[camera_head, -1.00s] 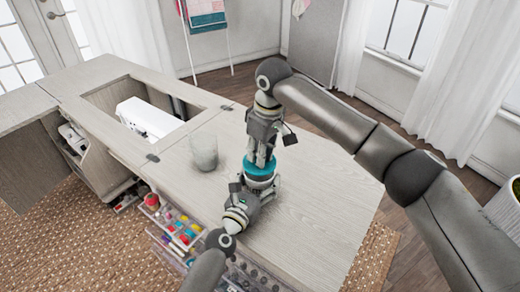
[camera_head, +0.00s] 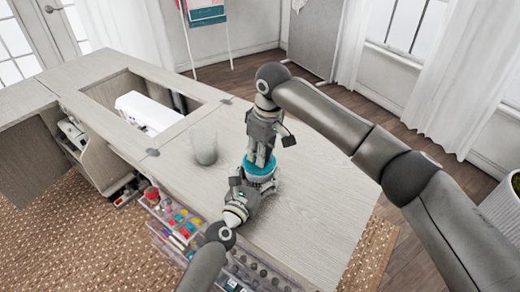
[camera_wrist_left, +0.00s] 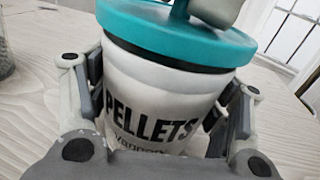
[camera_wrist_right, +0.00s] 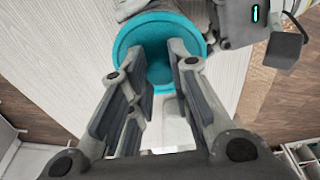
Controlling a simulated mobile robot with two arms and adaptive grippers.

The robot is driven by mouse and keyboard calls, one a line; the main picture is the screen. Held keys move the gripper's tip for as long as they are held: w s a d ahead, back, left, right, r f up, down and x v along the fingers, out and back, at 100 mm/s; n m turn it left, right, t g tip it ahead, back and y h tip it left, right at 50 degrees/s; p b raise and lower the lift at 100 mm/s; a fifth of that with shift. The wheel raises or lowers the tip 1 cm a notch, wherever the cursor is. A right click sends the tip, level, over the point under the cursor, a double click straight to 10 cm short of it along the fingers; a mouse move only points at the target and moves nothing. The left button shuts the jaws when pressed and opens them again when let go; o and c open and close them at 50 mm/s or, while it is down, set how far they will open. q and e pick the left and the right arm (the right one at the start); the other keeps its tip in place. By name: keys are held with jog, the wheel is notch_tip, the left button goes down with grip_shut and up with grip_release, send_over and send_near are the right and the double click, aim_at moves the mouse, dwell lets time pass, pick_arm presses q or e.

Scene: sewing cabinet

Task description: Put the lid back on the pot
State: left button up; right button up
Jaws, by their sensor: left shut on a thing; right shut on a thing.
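The pot (camera_wrist_left: 150,105) is a white tub with "PELLETS" in black letters, and it stands upright. My left gripper (camera_head: 248,188) is shut around its sides; its fingers flank the tub in the left wrist view. The teal lid (camera_wrist_left: 180,40) is over the pot's mouth, with a dark band under its rim. I cannot tell whether it is fully seated. It also shows in the head view (camera_head: 260,171), where my arms hide most of the pot. My right gripper (camera_wrist_right: 157,62) points down from above, shut on the lid's raised teal middle part.
A clear glass jar (camera_head: 204,149) stands on the table (camera_head: 318,205), left of the pot. A white sewing machine (camera_head: 147,112) sits in the cabinet opening. Open drawers of coloured spools (camera_head: 178,222) are at the front edge. The table right of the pot is clear.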

jog(key=shift+f, duration=0.6)
dwell(0.5)
jog(key=o, duration=0.8)
jog(key=shift+c, duration=0.2)
notch_tip(320, 180, up, 12)
jog(key=s+d, duration=0.1)
jog(key=shift+d, duration=0.2)
pick_arm(q)
jog(key=o, duration=1.5)
